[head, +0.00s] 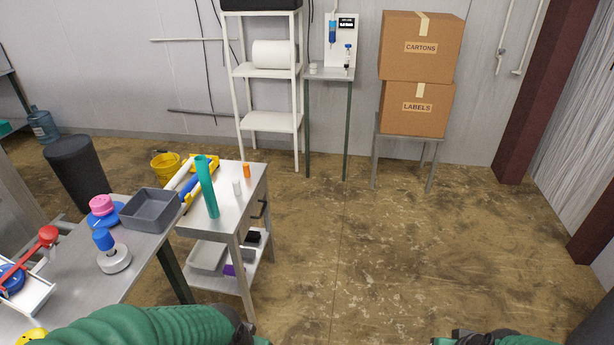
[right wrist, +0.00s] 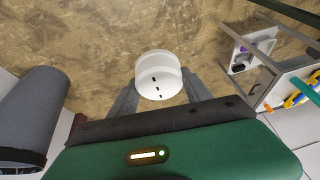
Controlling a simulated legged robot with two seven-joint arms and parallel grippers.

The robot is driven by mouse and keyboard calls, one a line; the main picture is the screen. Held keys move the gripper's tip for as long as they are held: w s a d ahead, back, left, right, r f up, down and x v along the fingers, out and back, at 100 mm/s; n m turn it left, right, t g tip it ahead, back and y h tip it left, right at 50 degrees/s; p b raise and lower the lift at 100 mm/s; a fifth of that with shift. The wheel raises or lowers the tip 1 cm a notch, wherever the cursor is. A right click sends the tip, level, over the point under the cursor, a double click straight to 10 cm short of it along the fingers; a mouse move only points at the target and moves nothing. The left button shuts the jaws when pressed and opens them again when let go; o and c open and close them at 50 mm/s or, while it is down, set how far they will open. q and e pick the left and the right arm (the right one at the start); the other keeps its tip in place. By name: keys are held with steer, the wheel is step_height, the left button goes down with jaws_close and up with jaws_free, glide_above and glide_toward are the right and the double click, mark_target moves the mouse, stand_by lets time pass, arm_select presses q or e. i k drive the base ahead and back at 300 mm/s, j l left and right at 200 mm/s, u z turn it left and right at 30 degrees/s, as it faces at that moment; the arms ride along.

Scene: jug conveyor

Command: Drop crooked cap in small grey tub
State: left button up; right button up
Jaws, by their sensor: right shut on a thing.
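A white round cap (right wrist: 157,66) is between the fingers of my right gripper (right wrist: 158,88) in the right wrist view. The gripper is shut on it, above the brown floor. Dark marks show on the cap's near side. A small grey tub (head: 150,212) stands on the metal table at the left in the head view, and its visible inside looks empty. My right gripper is far from the tub; only my right forearm shows at the bottom edge of the head view. My left arm crosses the bottom left, its gripper out of frame.
The metal table (head: 87,262) also holds a pink and blue stack (head: 102,208), a blue-topped metal piece (head: 110,250) and a red-handled tool (head: 40,243). A steel cart (head: 232,211) with a green tube (head: 206,187) stands beside it. The floor at right is clear.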

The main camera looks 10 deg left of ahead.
mark_target(151, 215)
steer(key=i+u, duration=0.25)
steer(key=u, duration=0.15)
steer(key=i+u, duration=0.4)
steer(key=i+l+u, duration=0.15)
steer(key=u, duration=0.25)
steer(key=i+l+u, duration=0.2)
steer(key=u, duration=0.2)
steer(key=i+l+u, duration=0.2)
steer(key=u, duration=0.2)
steer(key=l, duration=0.1)
